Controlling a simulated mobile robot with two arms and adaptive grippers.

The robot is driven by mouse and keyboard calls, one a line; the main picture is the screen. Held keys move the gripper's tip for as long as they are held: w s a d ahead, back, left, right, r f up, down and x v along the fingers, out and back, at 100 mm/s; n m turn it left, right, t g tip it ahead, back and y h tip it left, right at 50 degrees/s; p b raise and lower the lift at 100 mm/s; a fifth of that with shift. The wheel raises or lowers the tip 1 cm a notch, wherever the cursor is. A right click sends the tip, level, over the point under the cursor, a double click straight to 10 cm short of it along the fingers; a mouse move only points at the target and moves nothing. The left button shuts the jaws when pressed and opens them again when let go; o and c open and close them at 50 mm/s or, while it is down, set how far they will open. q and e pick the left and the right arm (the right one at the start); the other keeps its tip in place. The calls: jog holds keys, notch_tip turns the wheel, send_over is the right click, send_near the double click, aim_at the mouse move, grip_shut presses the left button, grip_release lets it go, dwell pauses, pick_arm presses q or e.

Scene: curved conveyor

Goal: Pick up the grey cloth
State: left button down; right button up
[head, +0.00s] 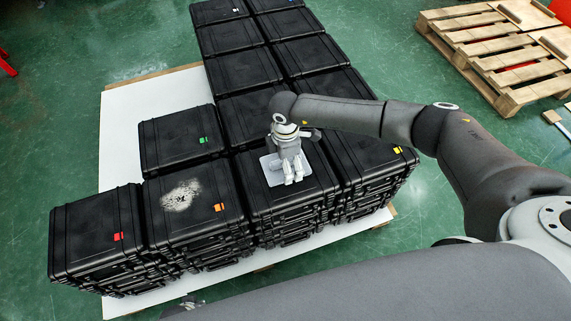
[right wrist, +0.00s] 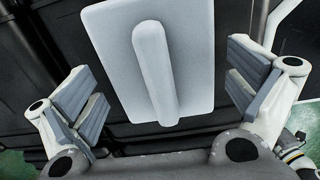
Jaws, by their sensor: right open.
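The grey cloth (head: 272,172) shows as a light grey, flat rectangular piece on top of a black case in the front row. In the right wrist view the grey cloth (right wrist: 192,70) has a raised rounded ridge along its middle. My right gripper (head: 292,173) is over it and hides part of it. In the right wrist view the right gripper (right wrist: 163,92) is open, with one finger on each side of the ridge and nothing gripped. A small mechanical part, perhaps of my left gripper (head: 186,303), shows at the bottom edge, mostly hidden.
Black cases with coloured tags stand in stacks on a white board (head: 118,150). The case to the left has a pale dusty patch (head: 181,195). A wooden pallet (head: 497,62) lies at the back right.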

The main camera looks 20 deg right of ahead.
jog(key=shift+s+r, duration=0.1)
jog(key=c, duration=1.1)
pick_arm(q)
jog(key=shift+s, duration=0.1)
pick_arm(e)
jog(key=shift+s, duration=0.1)
jog(key=shift+c, duration=0.4)
